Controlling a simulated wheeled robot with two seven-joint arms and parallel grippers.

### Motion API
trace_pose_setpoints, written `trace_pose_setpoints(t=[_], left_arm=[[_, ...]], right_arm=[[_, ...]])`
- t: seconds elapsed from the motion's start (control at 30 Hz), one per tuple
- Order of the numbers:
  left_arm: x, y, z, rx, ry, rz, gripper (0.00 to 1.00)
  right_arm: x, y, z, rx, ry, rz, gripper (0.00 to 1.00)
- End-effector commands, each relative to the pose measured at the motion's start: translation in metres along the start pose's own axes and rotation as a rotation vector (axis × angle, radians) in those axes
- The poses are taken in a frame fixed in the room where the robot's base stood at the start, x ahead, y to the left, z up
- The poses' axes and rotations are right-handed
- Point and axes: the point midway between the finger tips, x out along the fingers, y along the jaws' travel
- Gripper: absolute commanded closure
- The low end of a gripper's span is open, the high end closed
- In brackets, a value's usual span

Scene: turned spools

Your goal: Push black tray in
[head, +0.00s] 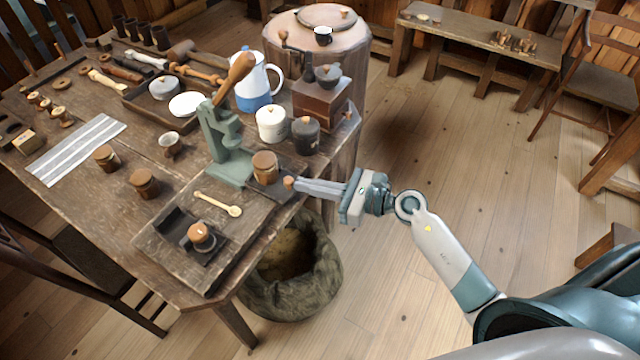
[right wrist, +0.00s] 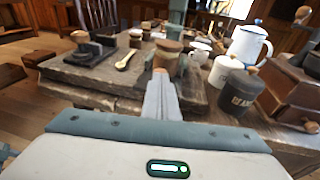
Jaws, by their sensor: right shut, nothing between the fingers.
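The black tray (head: 277,195) lies at the foot of the green lever press (head: 222,145), near the table's right edge. A brown lidded jar (head: 265,167) stands on it. A small orange-brown knob (head: 288,182) sits at the tray's outer end, pointing toward my arm. My right gripper (head: 298,185) is shut and empty, its fingertips right at the knob. In the right wrist view the closed fingers (right wrist: 161,85) point at the knob and the jar (right wrist: 167,57) behind it; I cannot tell whether they touch the knob. My left gripper is not in view.
A white canister (head: 271,126) and a dark canister (head: 305,137) stand behind the tray. A wooden spoon (head: 218,204) and a dark holder with a spool (head: 200,238) lie on a board in front. A sack (head: 295,275) stands on the floor below the table edge.

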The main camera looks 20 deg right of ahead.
Motion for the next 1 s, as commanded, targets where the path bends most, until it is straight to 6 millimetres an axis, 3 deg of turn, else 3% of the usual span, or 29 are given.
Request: trace_pose_setpoints(t=[0.57, 0.77, 1.0], left_arm=[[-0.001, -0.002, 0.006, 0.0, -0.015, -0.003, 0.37], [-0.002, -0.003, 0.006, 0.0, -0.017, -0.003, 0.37], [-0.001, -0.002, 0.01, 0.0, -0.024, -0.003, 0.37]], right_arm=[[0.009, 0.0, 0.001, 0.0, -0.001, 0.001, 1.0], [0.036, -0.005, 0.005, 0.001, -0.003, 0.002, 1.0], [0.085, -0.013, 0.012, 0.0, -0.003, 0.001, 1.0]])
